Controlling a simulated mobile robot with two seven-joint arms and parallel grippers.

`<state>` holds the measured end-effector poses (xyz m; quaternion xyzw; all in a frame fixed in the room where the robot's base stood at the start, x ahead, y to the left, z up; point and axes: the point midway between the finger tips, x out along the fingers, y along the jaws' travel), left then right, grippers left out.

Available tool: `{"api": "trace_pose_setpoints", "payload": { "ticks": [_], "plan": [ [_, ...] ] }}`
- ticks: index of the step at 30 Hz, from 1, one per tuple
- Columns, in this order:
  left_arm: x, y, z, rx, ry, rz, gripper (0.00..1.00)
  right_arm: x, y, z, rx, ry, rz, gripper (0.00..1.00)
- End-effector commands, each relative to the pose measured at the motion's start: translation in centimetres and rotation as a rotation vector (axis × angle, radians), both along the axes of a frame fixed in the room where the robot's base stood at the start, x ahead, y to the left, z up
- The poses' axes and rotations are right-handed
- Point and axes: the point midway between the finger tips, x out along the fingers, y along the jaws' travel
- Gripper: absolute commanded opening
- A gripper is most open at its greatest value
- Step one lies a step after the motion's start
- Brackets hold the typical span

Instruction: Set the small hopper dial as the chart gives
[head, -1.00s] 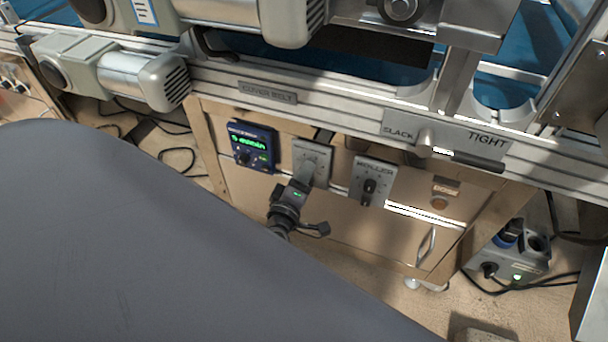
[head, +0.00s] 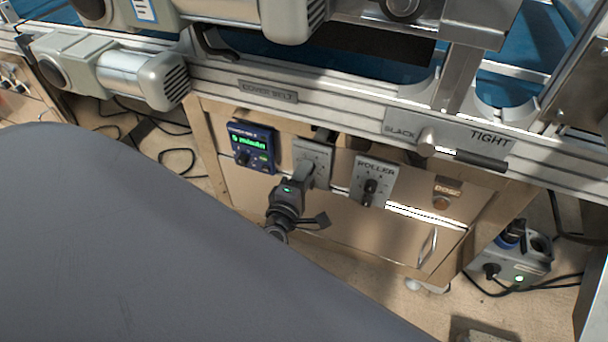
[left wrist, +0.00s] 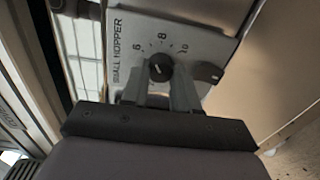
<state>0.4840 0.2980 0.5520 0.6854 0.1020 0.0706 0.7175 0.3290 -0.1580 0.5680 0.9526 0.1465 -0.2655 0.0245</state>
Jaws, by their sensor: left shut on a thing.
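The small hopper panel (head: 312,153) is a grey plate on the wooden cabinet front, between a blue display unit and the roller panel. In the left wrist view the panel (left wrist: 120,68) carries the words SMALL HOPPER and the figures 6, 8 and 10 around a black dial (left wrist: 160,68). My left gripper (head: 305,174) is at this panel, and its fingers (left wrist: 165,85) are shut on the dial, one on each side. The dial's pale pointer line shows, but I cannot tell its exact setting. A second dark knob (left wrist: 208,72) sits beside it. My right gripper is not in view.
The blue display unit (head: 252,147) with green text is left of the panel; the roller panel (head: 371,181) is close on the right. The metal rail (head: 330,113) runs just above. A socket box (head: 515,268) stands on the floor.

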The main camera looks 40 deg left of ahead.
Motion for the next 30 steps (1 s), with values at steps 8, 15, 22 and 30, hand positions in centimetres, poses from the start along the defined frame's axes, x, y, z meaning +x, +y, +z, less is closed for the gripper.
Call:
{"api": "trace_pose_setpoints", "payload": {
  "ticks": [8,15,22,30],
  "plan": [
    [-0.1,-0.1,-0.1,0.000,0.003,-0.001,0.55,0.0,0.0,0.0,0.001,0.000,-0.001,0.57],
    [-0.1,0.0,-0.1,0.000,0.002,0.000,0.55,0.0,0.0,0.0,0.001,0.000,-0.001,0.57],
    [-1.8,-0.5,0.0,0.001,0.005,-0.001,0.55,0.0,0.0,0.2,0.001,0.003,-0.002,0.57],
    [-5.6,-1.4,0.2,0.001,0.004,-0.001,0.55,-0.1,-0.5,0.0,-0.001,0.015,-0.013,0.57]
  ]
}}
